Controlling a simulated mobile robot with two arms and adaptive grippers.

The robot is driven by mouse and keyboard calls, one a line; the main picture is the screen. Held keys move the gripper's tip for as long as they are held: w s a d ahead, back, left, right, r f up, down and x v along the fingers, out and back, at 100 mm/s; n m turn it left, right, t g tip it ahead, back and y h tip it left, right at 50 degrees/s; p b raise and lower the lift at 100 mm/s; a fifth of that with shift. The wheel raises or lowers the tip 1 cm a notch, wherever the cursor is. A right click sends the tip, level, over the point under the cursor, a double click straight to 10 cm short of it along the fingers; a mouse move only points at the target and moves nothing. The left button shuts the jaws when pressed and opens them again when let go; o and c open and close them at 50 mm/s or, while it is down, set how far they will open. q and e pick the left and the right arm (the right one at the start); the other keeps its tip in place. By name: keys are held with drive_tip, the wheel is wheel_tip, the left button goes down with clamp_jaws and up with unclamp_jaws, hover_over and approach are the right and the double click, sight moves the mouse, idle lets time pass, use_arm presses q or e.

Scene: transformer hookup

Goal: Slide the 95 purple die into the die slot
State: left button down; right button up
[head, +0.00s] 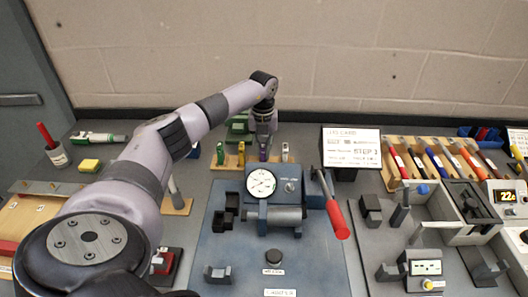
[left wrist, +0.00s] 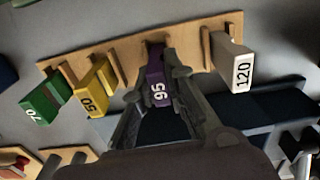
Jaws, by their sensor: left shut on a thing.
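The purple die marked 95 (left wrist: 158,92) stands in a wooden rack (left wrist: 112,62), between the yellow 50 die (left wrist: 92,88) and the pale 120 die (left wrist: 234,65). My left gripper (left wrist: 160,75) is shut on the purple die, with a finger on each side of it. In the head view my left gripper (head: 264,128) points down over the rack (head: 226,162), and the purple die (head: 263,153) shows below it. I cannot tell for sure which opening is the die slot; a blue press with a dial (head: 261,183) stands in front of the rack. My right gripper is not in view.
A green 70 die (left wrist: 42,98) stands at the rack's end. A red-handled lever (head: 337,218) rises at the press's right. Black blocks (head: 226,216) sit left of the press. A sign (head: 351,150) and several coloured tools (head: 433,162) stand to the right.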

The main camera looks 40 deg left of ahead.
sight(263, 146)
use_arm(q)
drive_tip(key=shift+r, duration=0.1)
wheel_tip(263, 146, up, 4)
drive_tip(key=p, duration=0.3)
drive_tip(key=shift+w+r+p, duration=0.1)
drive_tip(key=shift+r+p, duration=0.35)
drive_tip(key=shift+p, duration=0.15)
